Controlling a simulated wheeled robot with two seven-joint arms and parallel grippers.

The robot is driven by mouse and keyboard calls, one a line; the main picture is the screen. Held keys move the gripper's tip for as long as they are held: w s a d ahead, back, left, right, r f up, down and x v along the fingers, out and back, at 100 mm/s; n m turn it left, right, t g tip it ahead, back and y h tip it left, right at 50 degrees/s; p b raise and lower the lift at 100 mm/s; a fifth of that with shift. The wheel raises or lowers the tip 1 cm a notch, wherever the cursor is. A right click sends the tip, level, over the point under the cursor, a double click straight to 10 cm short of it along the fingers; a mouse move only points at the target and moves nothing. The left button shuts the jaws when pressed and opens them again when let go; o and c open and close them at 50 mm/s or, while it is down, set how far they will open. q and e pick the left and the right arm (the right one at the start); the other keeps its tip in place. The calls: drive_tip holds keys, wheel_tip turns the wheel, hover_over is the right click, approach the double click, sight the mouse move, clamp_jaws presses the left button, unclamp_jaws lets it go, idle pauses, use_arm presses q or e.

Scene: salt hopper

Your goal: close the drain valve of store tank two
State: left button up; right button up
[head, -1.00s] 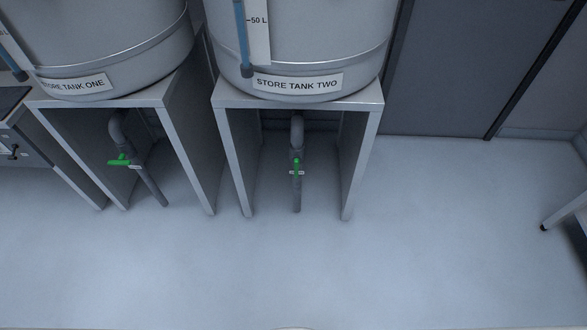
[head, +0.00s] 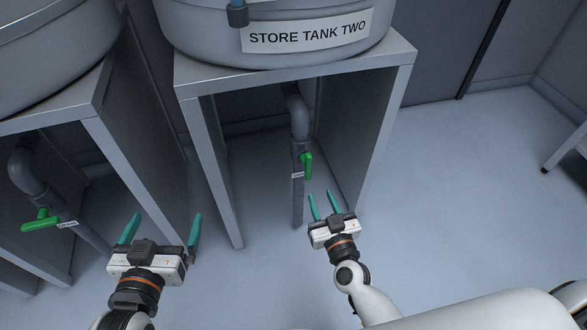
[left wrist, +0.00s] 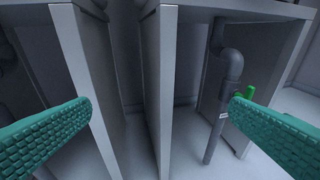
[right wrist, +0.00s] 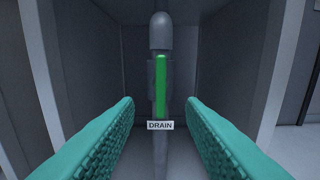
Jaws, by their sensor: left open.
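The store tank two label (head: 308,34) is on the tank above a grey stand. Under it a grey drain pipe (head: 298,119) runs down, with a green valve handle (head: 307,166). The handle lies upright, along the pipe; it also shows in the right wrist view (right wrist: 160,86), above a DRAIN tag (right wrist: 160,125). My right gripper (head: 320,195) is open and empty, in front of and below the handle, apart from it, with its fingers either side of the pipe line. My left gripper (head: 164,230) is open and empty, left of the stand's front leg.
Tank one's stand (head: 100,130) is at the left, with its own green handle (head: 40,221) set crosswise to its pipe. Tank two's stand has side panels and front legs (head: 212,170) beside the pipe. The floor (head: 470,190) at the right is clear.

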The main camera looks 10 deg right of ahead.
sight(309, 168)
drive_tip(key=w+b, duration=0.1)
drive_tip(key=w, duration=0.4)
drive_tip(key=w+b, duration=0.1)
drive_tip(key=w, duration=0.5)
drive_tip(key=shift+w+a+r, duration=0.1)
drive_tip(key=shift+a+r, duration=0.05)
use_arm(q)
wheel_tip(309, 168, up, 9)
drive_tip(key=d+t+h, duration=0.1)
drive_tip(key=t, duration=0.5)
drive_tip(key=shift+d+h, duration=0.2)
drive_tip(key=shift+h, duration=0.2)
use_arm(e)
drive_tip(key=shift+w, duration=0.45)
use_arm(q)
drive_tip(key=shift+f, duration=0.1)
use_arm(e)
clamp_jaws()
